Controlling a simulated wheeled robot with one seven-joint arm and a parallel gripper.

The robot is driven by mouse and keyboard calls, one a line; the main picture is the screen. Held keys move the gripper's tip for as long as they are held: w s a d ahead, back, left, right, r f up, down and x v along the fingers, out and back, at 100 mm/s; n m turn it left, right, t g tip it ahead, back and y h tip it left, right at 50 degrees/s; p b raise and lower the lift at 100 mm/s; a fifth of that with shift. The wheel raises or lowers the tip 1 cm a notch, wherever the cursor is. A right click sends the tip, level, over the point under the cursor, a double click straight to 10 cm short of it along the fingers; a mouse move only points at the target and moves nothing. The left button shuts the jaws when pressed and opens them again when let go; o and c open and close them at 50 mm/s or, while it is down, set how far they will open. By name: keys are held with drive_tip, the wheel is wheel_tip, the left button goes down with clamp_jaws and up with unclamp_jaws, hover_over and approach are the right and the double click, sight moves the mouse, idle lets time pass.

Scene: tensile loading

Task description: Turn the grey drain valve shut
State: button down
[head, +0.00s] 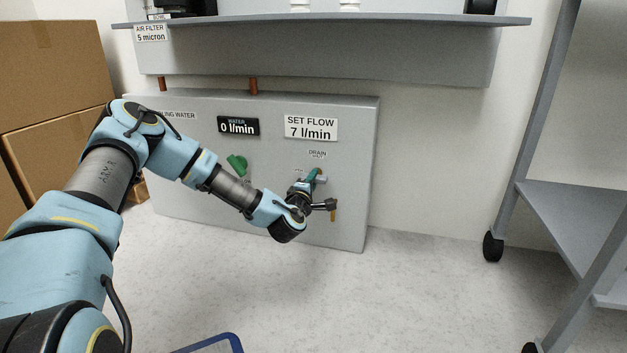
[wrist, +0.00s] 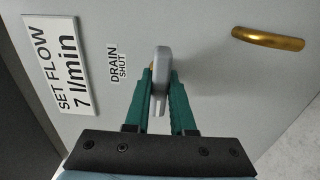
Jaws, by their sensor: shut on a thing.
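The grey drain valve handle (wrist: 159,72) is on the panel beside the label "DRAIN SHUT" in the wrist view. My gripper (wrist: 160,90) has its two green fingers closed on either side of the handle. In the head view my gripper (head: 312,178) is at the valve, just below the "DRAIN" label (head: 317,154). The grey handle (head: 321,179) shows only partly there, with the fingers and wrist covering much of it. A brass pipe (wrist: 268,39) shows in the wrist view, apart from the fingers.
The grey panel (head: 185,195) also carries a green handle (head: 237,163) left of my wrist. Its display (head: 238,126) reads 0 l/min and a sign (head: 311,127) reads "SET FLOW 7 l/min". Boxes (head: 55,75) stand left, a wheeled cart (head: 560,215) right. The floor between is mostly clear.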

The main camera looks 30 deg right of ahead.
idle(0.4)
drive_tip(key=m+p, duration=0.1)
drive_tip(key=p, duration=0.1)
drive_tip(key=m+p, duration=0.2)
drive_tip(key=shift+r+m, duration=0.25)
drive_tip(key=shift+m, duration=0.05)
drive_tip(key=m+p, duration=0.4)
drive_tip(key=m, duration=0.1)
drive_tip(key=m+p, duration=0.3)
drive_tip(key=m, duration=0.2)
drive_tip(key=shift+f, duration=0.1)
drive_tip(key=shift+f+m+p, duration=0.1)
drive_tip(key=shift+m+p, duration=0.75)
drive_tip(key=shift+m, duration=1.25)
drive_tip(key=c, duration=0.8)
unclamp_jaws()
drive_tip(key=shift+o, duration=0.2)
